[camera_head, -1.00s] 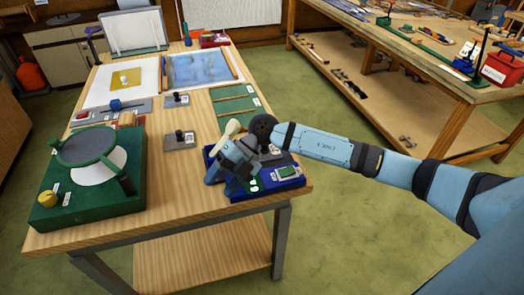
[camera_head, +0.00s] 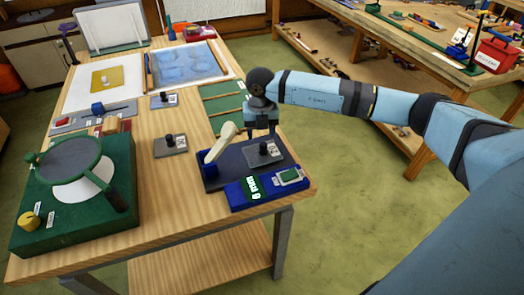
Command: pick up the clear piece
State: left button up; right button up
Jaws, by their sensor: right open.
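Grey square plates with black knobs and white labels are in the head view. One plate (camera_head: 263,154) lies on the dark platform of the blue device (camera_head: 243,190) at the table's right front. Others lie on the wooden table, one nearer plate (camera_head: 171,147) and one farther plate (camera_head: 163,101). I cannot tell which, if any, is the clear piece; labels are too small to read. My right gripper (camera_head: 261,132) points down, open, directly above the plate on the blue device. Whether its fingers surround the knob is unclear. My left gripper is not in view.
A cream lever (camera_head: 221,141) stands on the blue device, close left of my right gripper. A green box (camera_head: 75,205) with a round framed disc fills the left front. Green strips (camera_head: 222,103) and a blue glass sheet (camera_head: 185,64) lie behind. The wooden table (camera_head: 180,205) is bare at front centre.

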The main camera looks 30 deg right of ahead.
aim_at(263, 144)
jog(key=shift+s+f, duration=0.1)
jog(key=shift+f, duration=0.4)
jog(key=f, duration=0.1)
jog(key=f+p, duration=0.1)
jog(key=f, duration=0.2)
jog(key=shift+s+d+f, duration=0.15)
jog(key=shift+d+f, duration=0.15)
jog(key=shift+f, duration=0.1)
jog(key=c, duration=0.9)
